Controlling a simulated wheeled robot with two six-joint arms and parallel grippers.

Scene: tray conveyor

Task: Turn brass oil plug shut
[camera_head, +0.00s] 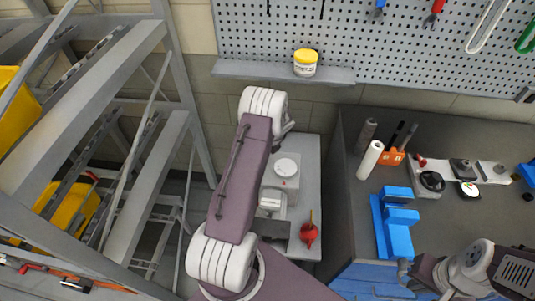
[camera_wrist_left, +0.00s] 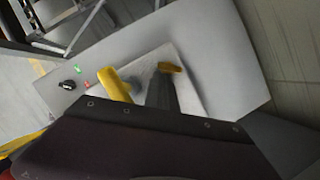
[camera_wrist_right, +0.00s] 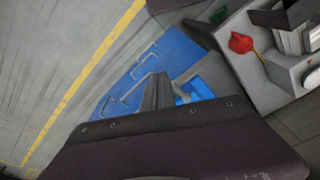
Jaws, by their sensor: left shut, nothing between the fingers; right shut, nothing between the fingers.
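I cannot pick out a brass oil plug for certain. In the left wrist view a yellow bar-like part (camera_wrist_left: 116,86) stands on a pale square plate on a grey machine panel (camera_wrist_left: 225,60). A smaller yellow piece shows at the tips of my left gripper (camera_wrist_left: 164,72). It may belong to the same part, with the middle hidden behind the fingers. The left fingers are shut and empty; I cannot tell whether they touch it. My right gripper (camera_wrist_right: 158,78) is shut and empty, and in the head view it (camera_head: 404,272) is beside the blue block.
A black knob (camera_wrist_left: 69,85) sits on the panel. A red oil can (camera_head: 309,233) stands on the grey machine bench (camera_head: 313,185). A blue vise-like block (camera_head: 398,235) and small tools lie on the dark workbench (camera_head: 345,195). Shelving (camera_head: 150,180) stands at left.

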